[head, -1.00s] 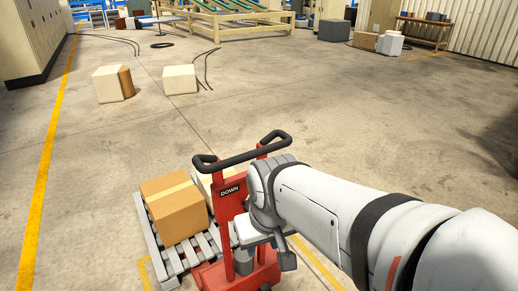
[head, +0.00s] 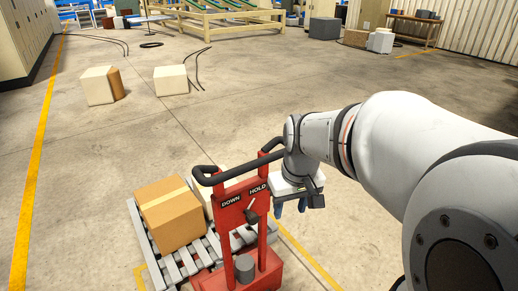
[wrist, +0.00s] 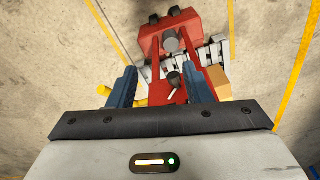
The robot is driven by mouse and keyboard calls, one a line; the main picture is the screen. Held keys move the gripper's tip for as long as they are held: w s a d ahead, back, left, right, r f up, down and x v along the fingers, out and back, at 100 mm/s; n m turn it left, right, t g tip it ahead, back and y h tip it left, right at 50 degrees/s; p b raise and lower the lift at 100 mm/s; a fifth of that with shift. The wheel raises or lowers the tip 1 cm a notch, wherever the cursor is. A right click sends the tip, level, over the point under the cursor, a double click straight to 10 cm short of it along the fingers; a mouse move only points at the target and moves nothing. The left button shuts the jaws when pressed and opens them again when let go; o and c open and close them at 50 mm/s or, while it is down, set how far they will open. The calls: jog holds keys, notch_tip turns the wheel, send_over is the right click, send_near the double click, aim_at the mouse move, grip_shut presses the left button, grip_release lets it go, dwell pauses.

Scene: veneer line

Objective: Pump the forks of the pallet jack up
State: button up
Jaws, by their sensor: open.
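The red pallet jack (head: 232,252) stands at bottom centre in the head view, with a black looped handle (head: 236,170). Its red panel reads DOWN and HOLD; any label further right is hidden by my wrist. A small dark selector lever (head: 251,215) with a white mark sits below the labels, the mark slanting up towards HOLD. The lever also shows in the wrist view (wrist: 175,80). My gripper (head: 290,208) is open and empty, just right of the panel, fingers down. In the wrist view its blue fingers (wrist: 161,88) stand apart with the jack beyond them.
Two cartons (head: 98,86) (head: 171,80) lie farther off. A yellow bar (wrist: 131,93) shows by the left finger.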

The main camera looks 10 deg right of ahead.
jog(key=w+d+f, duration=0.2)
jog(key=w+d, duration=0.2)
jog(key=w, duration=0.1)
jog(key=w+d+f+n+g+y+p, duration=0.1)
jog(key=w+d+f, duration=0.2)
jog(key=w+d, duration=0.2)
jog(key=w+d+f+n+g, duration=0.1)
jog(key=w+d+f, duration=0.2)
jog(key=w+d, duration=0.2)
jog(key=shift+w+d+f+y+p, duration=0.1)
jog(key=shift+w+d+y+p, duration=0.1)
jog(key=shift+w, duration=0.2)
jog(key=shift+w+d+f+y+p, duration=0.1)
jog(key=shift+w+y+p, duration=0.1)
jog(key=shift+w, duration=0.2)
jog(key=shift+w+d+f, duration=0.1)
jog(key=shift+f, duration=0.15)
jog(key=f, duration=0.2)
jog(key=a+f, duration=0.1)
jog(key=f, duration=0.4)
jog(key=shift+a+f, duration=0.15)
jog(key=shift+f, duration=0.05)
jog(key=shift+c, duration=0.3)
grip_shut()
